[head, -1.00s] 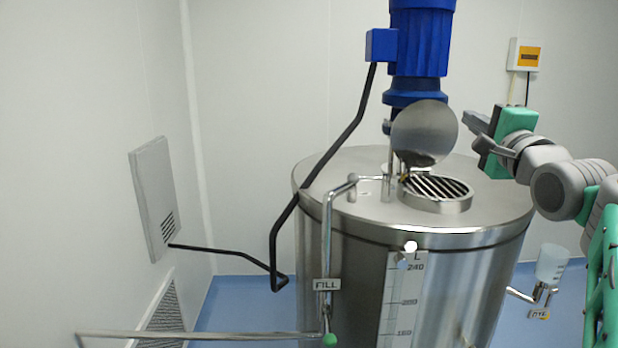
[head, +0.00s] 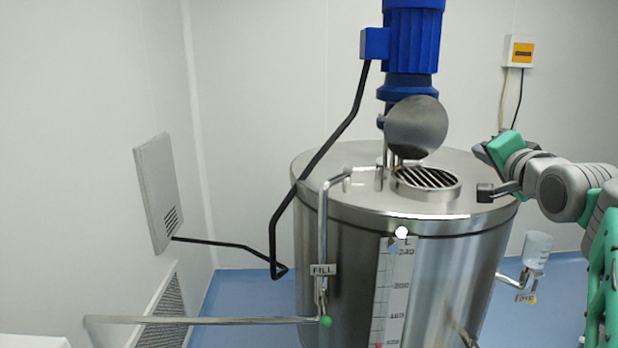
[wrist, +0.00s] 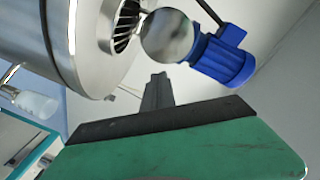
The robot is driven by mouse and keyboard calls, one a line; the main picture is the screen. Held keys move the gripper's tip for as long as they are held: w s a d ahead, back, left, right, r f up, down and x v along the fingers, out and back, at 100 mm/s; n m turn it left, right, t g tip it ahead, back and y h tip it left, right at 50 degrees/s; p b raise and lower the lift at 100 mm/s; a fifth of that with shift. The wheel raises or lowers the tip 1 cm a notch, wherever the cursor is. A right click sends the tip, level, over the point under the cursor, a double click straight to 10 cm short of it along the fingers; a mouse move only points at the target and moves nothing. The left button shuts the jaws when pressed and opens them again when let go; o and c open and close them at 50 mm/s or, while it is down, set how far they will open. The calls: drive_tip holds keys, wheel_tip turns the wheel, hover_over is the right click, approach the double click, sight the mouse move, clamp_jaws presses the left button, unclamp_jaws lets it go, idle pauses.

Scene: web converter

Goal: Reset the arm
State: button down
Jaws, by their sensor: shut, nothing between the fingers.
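My gripper (head: 481,151) is at the right of the head view, beside and above the right edge of the steel tank's lid (head: 480,164). It looks apart from the lid. Its fingers are small and partly hidden there. In the wrist view the fingers (wrist: 158,90) are together above the green gripper body, with nothing between them. The tank and the blue motor (wrist: 222,58) lie beyond them. The arm is bent at the right side of the head view.
The steel tank has a round grated opening (head: 428,181) with its round cover (head: 416,126) raised. A fill pipe (head: 322,230) runs down its front left. A dye bottle (head: 537,250) hangs at its right. A wall box (head: 518,51) is behind. Blue floor shows around the tank.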

drive_tip(key=s+d+f+n+g+h, duration=0.1)
drive_tip(key=s+d+f+n+g, duration=0.2)
drive_tip(key=f, duration=0.8)
drive_tip(key=s+d+f+n+g+h, duration=0.1)
drive_tip(key=s+d+f+g, duration=0.25)
drive_tip(key=f, duration=0.75)
drive_tip(key=s+a+f+n+g, duration=0.1)
drive_tip(key=s+a+f+g, duration=0.35)
drive_tip(key=s+f, duration=0.55)
drive_tip(key=s+a+f+n+g+y, duration=0.2)
drive_tip(key=s+a+f+g, duration=0.2)
drive_tip(key=s+a+f, duration=0.5)
drive_tip(key=w+a+n+t, duration=0.1)
drive_tip(key=a+n, duration=0.3)
drive_tip(key=a, duration=0.8)
drive_tip(key=shift+w+a+r+t+y, duration=0.3)
drive_tip(key=shift+w+r+y, duration=0.15)
drive_tip(key=shift+w, duration=0.2)
